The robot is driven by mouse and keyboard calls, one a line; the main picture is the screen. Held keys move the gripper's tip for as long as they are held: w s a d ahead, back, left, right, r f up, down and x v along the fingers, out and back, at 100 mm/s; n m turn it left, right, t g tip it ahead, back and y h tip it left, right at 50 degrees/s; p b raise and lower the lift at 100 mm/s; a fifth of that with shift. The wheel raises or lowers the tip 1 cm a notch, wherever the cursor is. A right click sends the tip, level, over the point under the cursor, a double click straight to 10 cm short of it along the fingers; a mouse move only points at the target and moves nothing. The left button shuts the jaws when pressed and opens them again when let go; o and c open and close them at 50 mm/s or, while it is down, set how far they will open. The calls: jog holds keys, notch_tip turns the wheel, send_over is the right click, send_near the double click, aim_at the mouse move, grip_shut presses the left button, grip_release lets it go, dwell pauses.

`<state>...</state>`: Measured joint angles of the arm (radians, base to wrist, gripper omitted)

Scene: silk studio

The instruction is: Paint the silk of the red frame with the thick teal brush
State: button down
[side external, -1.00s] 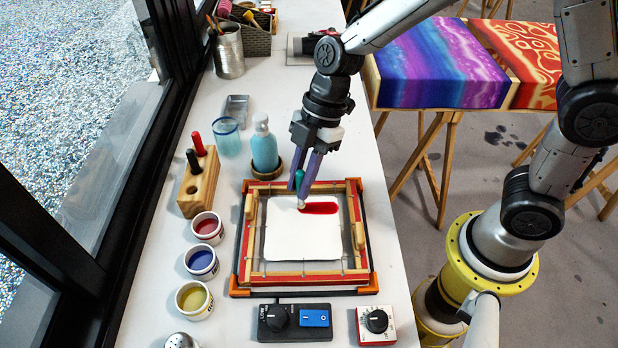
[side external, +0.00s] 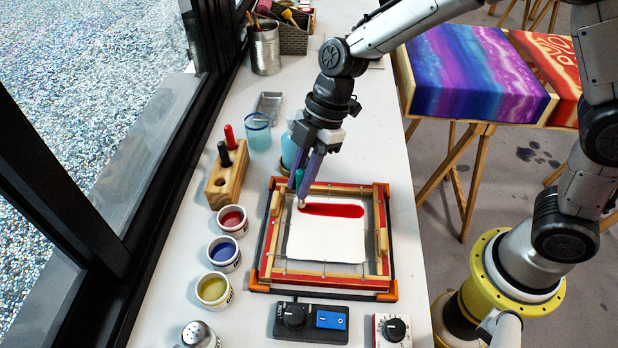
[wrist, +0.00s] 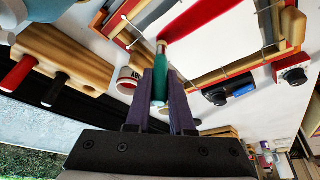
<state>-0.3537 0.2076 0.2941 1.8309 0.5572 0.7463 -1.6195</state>
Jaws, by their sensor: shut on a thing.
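My gripper (side external: 305,178) is shut on the thick teal brush, whose teal handle also shows between the fingers in the wrist view (wrist: 160,88). The brush tip is at the upper left of the white silk (side external: 327,236), at the left end of a red painted band (side external: 335,210). The band runs across the top of the silk; the silk below it is white. The silk is stretched by small hooks in the red frame (side external: 388,235), which has wooden bars and orange corners. Whether the tip touches the silk is hard to tell.
Left of the frame stand red (side external: 232,218), blue (side external: 224,252) and yellow (side external: 212,288) paint pots and a wooden block (side external: 226,182) holding red and black brushes or handles. A blue bottle (side external: 288,150) is partly hidden behind my gripper. Two control boxes (side external: 310,322) (side external: 392,330) sit in front.

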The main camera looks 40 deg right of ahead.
jog(key=shift+w+a, duration=0.15)
jog(key=shift+a, duration=0.05)
jog(key=shift+r, duration=2.9)
